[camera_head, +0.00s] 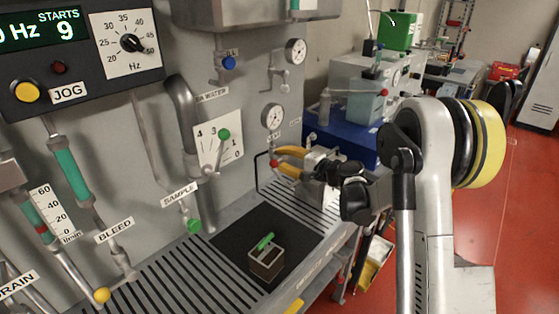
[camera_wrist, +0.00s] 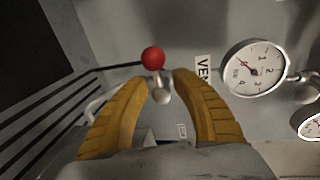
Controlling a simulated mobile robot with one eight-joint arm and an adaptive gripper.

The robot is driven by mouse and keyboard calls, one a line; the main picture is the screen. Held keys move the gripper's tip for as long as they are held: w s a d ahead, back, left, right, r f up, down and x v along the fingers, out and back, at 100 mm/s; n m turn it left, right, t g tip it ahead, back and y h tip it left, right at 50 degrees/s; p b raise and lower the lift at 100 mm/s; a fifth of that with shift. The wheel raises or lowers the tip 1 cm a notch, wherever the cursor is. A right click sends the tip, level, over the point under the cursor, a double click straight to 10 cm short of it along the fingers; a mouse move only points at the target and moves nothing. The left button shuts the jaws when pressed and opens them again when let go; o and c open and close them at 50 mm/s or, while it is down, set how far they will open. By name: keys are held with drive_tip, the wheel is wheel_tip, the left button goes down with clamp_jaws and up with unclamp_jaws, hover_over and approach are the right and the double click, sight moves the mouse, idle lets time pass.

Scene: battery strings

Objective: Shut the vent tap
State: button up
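The vent tap has a red ball knob (camera_head: 274,163) on the grey panel, and the knob shows larger in the wrist view (camera_wrist: 153,59). A metal stem (camera_wrist: 160,92) lies below the knob there. My gripper (camera_head: 280,159) has two yellow fingers, spread apart. In the wrist view the gripper (camera_wrist: 160,76) has its fingertips on either side of the tap's stem, with the knob just beyond them. I cannot tell whether either finger touches it.
A pressure gauge (camera_head: 273,117) sits just above the tap and fills the right of the wrist view (camera_wrist: 255,68). A black bent rail (camera_head: 257,172) runs left of the tap. Below, a small box with a green handle (camera_head: 266,262) stands on a dark mat (camera_head: 228,238).

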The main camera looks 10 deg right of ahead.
drive_tip(key=shift+a, duration=0.2)
drive_tip(key=v, duration=1.2)
drive_tip(key=shift+w+d, duration=0.1)
drive_tip(key=shift+d, duration=0.05)
drive_tip(key=s+a+r+n+g+h, duration=0.3)
drive_tip(key=s+a+n+g, duration=0.15)
drive_tip(key=s+a, duration=0.5)
drive_tip(key=s+d+f+n+h, duration=0.1)
drive_tip(key=s+d+n+h, duration=0.1)
drive_tip(key=s, duration=0.8)
drive_tip(key=s+d+f+n+g+h, duration=0.1)
drive_tip(key=s+n+h, duration=0.3)
drive_tip(key=s, duration=0.7)
drive_tip(key=shift+s+d, duration=0.3)
drive_tip(key=shift+d, duration=0.15)
